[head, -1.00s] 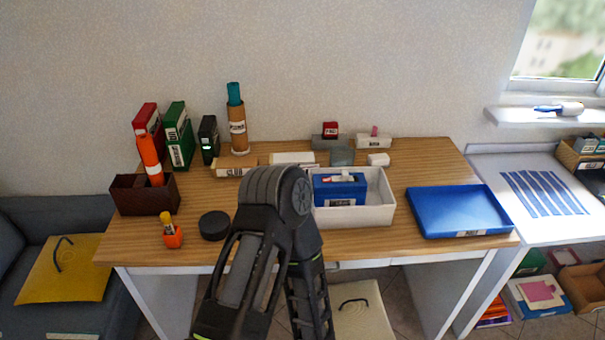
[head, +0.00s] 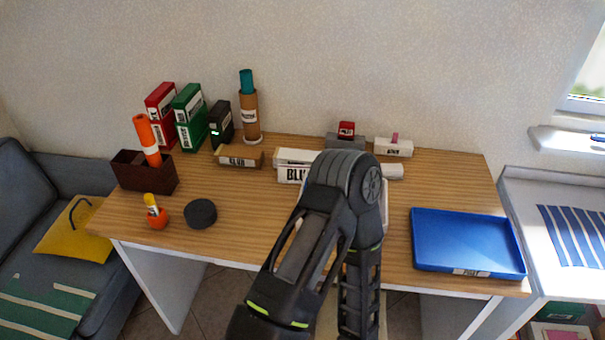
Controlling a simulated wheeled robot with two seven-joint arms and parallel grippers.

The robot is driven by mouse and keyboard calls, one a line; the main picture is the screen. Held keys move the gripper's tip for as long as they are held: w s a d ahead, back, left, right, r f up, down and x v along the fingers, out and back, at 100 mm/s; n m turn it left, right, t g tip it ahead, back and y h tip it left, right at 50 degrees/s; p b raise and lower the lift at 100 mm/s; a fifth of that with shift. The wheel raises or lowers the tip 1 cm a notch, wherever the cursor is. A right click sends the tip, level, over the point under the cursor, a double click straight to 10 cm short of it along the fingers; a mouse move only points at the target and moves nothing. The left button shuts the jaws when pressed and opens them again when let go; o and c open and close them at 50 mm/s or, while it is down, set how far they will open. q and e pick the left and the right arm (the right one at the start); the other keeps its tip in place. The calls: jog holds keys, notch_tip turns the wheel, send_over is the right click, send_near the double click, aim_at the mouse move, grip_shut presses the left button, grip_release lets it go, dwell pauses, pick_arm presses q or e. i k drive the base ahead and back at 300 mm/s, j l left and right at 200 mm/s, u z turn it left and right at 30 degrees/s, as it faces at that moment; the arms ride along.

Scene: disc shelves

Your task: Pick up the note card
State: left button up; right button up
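I cannot make out a note card with certainty in the head view. One of my arms rises from the bottom centre, and its dark rounded joint stands in front of the middle of the wooden desk (head: 270,225). It hides most of a white tray there, along with what lies in it. Neither gripper's fingers show, so I cannot tell what either gripper holds.
A blue tray (head: 468,243) lies at the desk's right. Boxes, including a white one (head: 291,173), line the back.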

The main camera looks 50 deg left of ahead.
aim_at(286, 173)
jog(key=u, duration=1.45)
